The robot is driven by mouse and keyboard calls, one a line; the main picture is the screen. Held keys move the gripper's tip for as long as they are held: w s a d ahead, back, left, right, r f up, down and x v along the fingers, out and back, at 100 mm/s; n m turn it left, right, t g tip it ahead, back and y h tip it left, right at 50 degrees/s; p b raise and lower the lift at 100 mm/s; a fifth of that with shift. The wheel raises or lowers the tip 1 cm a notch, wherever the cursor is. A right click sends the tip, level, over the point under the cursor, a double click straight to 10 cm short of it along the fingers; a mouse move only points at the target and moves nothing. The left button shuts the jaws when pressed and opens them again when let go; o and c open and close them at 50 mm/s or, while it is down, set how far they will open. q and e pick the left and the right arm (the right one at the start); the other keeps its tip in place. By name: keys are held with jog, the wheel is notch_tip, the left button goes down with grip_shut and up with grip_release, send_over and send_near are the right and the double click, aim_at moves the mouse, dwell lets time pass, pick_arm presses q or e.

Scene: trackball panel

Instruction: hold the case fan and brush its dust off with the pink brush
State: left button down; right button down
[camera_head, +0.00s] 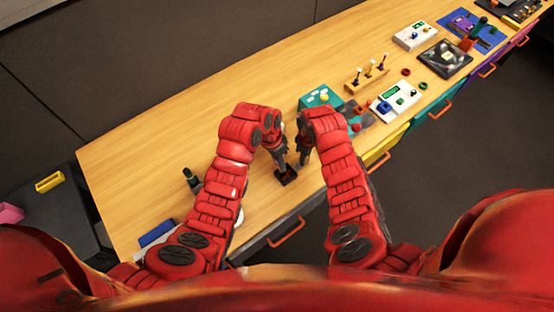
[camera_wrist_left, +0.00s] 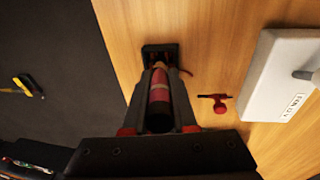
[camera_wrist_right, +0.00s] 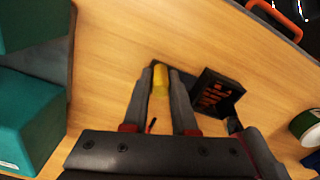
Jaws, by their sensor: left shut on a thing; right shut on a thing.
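The black case fan (camera_head: 286,174), with orange marks on its face in the right wrist view (camera_wrist_right: 218,93), is tilted below my grippers. My left gripper (camera_head: 281,160) is at the fan and shut on a pinkish-red cylinder, which looks like the pink brush (camera_wrist_left: 159,95); its far end overlaps the fan (camera_wrist_left: 160,50). I cannot see its bristles or tell if they touch. My right gripper (camera_head: 303,159) is just right of the fan. Its fingers are shut on a small yellow piece (camera_wrist_right: 160,80); I cannot tell if this belongs to the fan.
A teal box (camera_head: 318,97) stands right of my grippers. A white box (camera_wrist_left: 285,78) and a small red tool (camera_wrist_left: 218,103) lie on the wooden table (camera_head: 150,150). A rack of small tools (camera_head: 368,75) stands farther right. The table's back left is clear.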

pick_arm(q)
jog(key=shift+s, duration=0.1)
jog(key=shift+s+d+v, duration=0.1)
jog(key=shift+d+v, duration=0.15)
jog(key=shift+v, duration=1.05)
jog(key=shift+s+d+v, duration=0.1)
jog(key=shift+d+v, duration=0.15)
jog(key=shift+v, duration=1)
jog(key=shift+s+d+v, duration=0.15)
jog(key=shift+d+v, duration=0.1)
jog(key=shift+v, duration=1.05)
jog(key=shift+r, duration=0.2)
pick_arm(e)
jog(key=c, duration=0.6)
grip_release()
notch_tip(320, 180, up, 12)
